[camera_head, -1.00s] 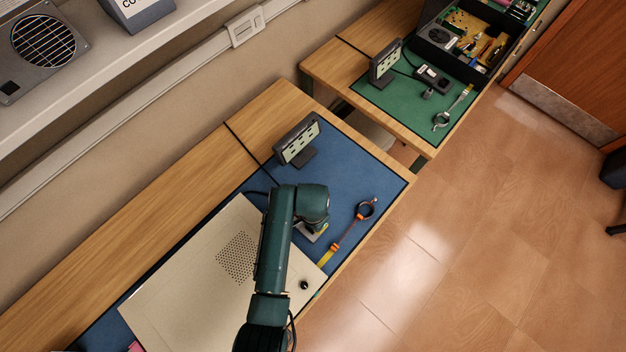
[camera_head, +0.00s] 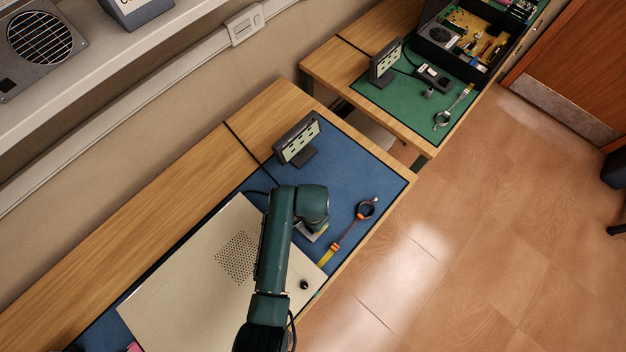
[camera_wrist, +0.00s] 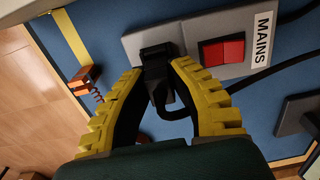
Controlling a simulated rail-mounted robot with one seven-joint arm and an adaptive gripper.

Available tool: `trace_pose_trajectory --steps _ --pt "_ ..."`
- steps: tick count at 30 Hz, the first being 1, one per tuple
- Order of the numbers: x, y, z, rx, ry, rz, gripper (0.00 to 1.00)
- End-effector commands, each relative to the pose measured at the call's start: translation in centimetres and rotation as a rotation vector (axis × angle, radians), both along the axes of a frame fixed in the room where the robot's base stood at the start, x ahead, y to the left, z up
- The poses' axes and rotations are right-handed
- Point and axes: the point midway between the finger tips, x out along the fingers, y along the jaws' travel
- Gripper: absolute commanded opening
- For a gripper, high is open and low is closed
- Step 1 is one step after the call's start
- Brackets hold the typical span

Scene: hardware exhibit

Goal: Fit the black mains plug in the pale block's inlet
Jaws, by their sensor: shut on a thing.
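In the wrist view the pale grey block (camera_wrist: 193,31) lies on the blue mat. The plug's front end is at the block's near left part, over the dark inlet area. The inlet itself is hidden, so I cannot tell how deep the plug sits. A black cable (camera_wrist: 176,115) curves from the plug to the right. In the head view my arm hides the plug and most of the block.
A beige perforated panel (camera_head: 190,290) covers the near part of the blue mat (camera_head: 350,165). A dark stand with a display (camera_head: 298,142) stands behind. A wrist strap with a ring (camera_head: 366,209) lies to the right. An orange clip (camera_wrist: 86,78) shows left of my gripper.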

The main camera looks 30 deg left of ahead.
Motion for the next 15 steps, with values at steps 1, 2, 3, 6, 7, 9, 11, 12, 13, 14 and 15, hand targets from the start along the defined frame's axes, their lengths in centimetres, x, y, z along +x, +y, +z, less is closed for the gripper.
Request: trace_pose_trajectory --steps 1,2,3,6,7,9,11,12,13,14,15 --pt "0.02 0.01 -0.12 0.000 0.000 0.000 0.01" --pt "0.02 0.02 -0.16 0.000 -0.001 0.000 0.01" --pt "0.03 0.01 -0.22 0.000 -0.001 0.000 0.01" --pt "0.03 0.01 -0.37 0.000 -0.001 0.000 0.01" --pt "0.03 0.01 -0.41 0.000 -0.001 0.000 0.01" --pt "0.03 0.01 -0.52 0.000 -0.001 0.000 0.01" --pt "0.02 0.02 -0.61 0.000 -0.001 0.000 0.01" --pt "0.03 0.01 -0.67 0.000 -0.001 0.000 0.01" --pt "0.03 0.01 -0.72 0.000 -0.001 0.000 0.01" --pt "0.02 0.02 -0.76 0.000 -0.001 0.000 0.01" --pt "0.02 0.02 -0.82 0.000 -0.001 0.000 0.01"
